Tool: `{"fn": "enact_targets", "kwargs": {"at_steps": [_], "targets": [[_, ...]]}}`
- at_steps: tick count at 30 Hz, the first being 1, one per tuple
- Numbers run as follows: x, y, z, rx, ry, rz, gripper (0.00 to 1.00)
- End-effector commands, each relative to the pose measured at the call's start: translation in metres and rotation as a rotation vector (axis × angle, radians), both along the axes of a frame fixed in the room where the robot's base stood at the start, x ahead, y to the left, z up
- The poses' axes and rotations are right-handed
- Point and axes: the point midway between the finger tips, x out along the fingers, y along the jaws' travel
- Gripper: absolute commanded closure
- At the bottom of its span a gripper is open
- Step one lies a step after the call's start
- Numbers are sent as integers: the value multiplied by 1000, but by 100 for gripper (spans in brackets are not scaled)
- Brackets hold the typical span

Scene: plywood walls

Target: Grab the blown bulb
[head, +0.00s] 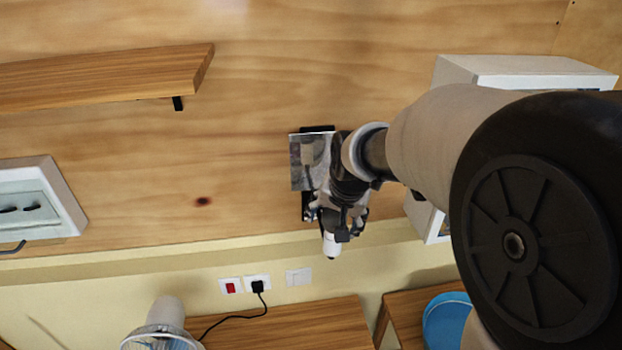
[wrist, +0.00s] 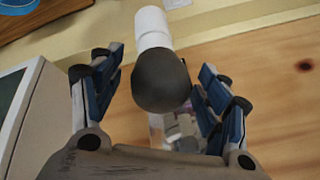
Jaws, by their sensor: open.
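The blown bulb, with a dark, blackened globe (wrist: 162,80) and a white neck (wrist: 152,27), shows in the wrist view between my fingers. The globe faces the wrist camera and the neck points away, up the picture. My gripper (wrist: 158,88) is open, with one finger on each side of the globe. The right finger looks very close to the globe; I cannot tell if it touches. In the head view my gripper (head: 338,218) is in front of the wooden wall, and the bulb's white neck (head: 331,243) shows just below it. The globe is hidden there.
A grey reflective plate (head: 308,160) is behind my gripper. A wooden shelf (head: 100,80) is at upper left, a white cabinet (head: 520,68) at right. Below are a lamp (head: 165,318), a red switch (head: 230,286), a black plug (head: 257,287) and a blue round object (head: 445,318).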

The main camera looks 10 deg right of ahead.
Motion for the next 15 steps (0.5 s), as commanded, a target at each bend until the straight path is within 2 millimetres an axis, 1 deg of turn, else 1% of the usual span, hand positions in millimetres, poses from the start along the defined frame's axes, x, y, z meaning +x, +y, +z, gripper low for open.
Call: {"fn": "enact_targets", "kwargs": {"at_steps": [4, 5, 15], "targets": [[0, 0, 0, 0, 0, 0, 31], [0, 0, 0, 0, 0, 0, 32], [0, 0, 0, 0, 0, 0, 55]]}}
